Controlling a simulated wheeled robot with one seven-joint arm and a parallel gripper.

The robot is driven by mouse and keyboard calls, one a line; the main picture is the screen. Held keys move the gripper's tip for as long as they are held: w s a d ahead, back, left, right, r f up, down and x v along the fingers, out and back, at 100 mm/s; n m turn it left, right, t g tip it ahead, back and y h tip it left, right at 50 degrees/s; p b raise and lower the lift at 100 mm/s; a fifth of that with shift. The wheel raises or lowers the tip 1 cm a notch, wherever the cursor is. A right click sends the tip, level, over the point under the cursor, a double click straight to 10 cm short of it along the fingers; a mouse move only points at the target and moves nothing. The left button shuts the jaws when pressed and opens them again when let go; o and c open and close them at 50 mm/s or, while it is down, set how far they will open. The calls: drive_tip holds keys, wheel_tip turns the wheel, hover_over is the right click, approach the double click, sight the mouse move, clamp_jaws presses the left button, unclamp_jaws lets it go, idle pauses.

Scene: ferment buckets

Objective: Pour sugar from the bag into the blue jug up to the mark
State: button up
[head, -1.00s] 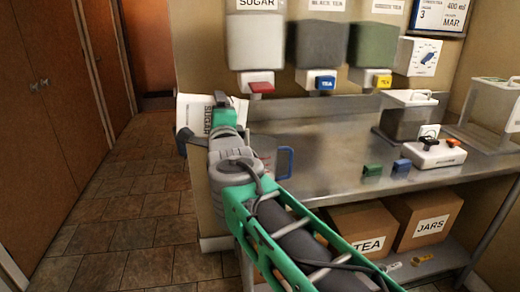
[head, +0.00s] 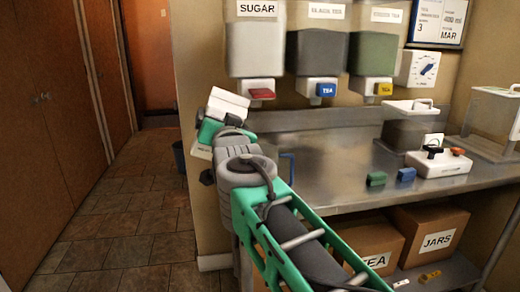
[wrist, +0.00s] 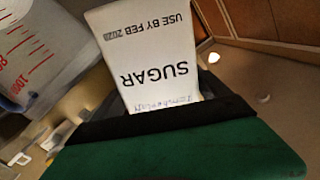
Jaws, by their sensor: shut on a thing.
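My gripper (head: 216,130) is shut on the white sugar bag (head: 229,104) at the left end of the steel counter. In the wrist view the bag (wrist: 150,50) sticks out beyond the dark finger pads, its "SUGAR" print upside down and the bag tilted. I cannot see its mouth or any sugar flowing. The clear jug (wrist: 35,55), with red scale marks, fills the upper left of the wrist view, beside the bag. In the head view only its blue handle (head: 290,168) shows clearly behind my arm. The jug's fill level cannot be made out.
Wall dispensers hang above the counter (head: 335,178), the left one labelled SUGAR (head: 256,50). A white scale (head: 439,163) and green (head: 376,179) and blue (head: 406,175) blocks sit at right. Boxes (head: 430,228) stand below. A blue bin (head: 179,157) stands on the floor at left.

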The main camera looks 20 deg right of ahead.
sight(225, 105)
drive_tip(key=shift+n, duration=0.9)
drive_tip(key=r+p, duration=0.1)
drive_tip(key=r, duration=0.1)
drive_tip(key=d+r, duration=0.1)
drive_tip(key=r, duration=0.1)
drive_tip(key=shift+s+r+p, duration=0.15)
drive_tip(key=shift+r+p, duration=0.15)
drive_tip(key=shift+p, duration=0.05)
drive_tip(key=shift+f, duration=0.2)
drive_tip(key=shift+s+a+n+b, duration=0.15)
drive_tip(key=shift+s+n+b, duration=0.15)
drive_tip(key=shift+b, duration=0.15)
drive_tip(key=shift+s+a+r+n+b, duration=0.15)
drive_tip(key=shift+s+r+n+b, duration=0.2)
drive_tip(key=shift+s, duration=0.35)
drive_tip(key=shift+s+a+r+n+b, duration=0.2)
drive_tip(key=shift+s+n, duration=0.25)
drive_tip(key=shift+s, duration=0.3)
drive_tip(key=shift+s+a+r+n+b, duration=0.2)
drive_tip(key=shift+s+n, duration=0.2)
drive_tip(key=shift+s, duration=0.3)
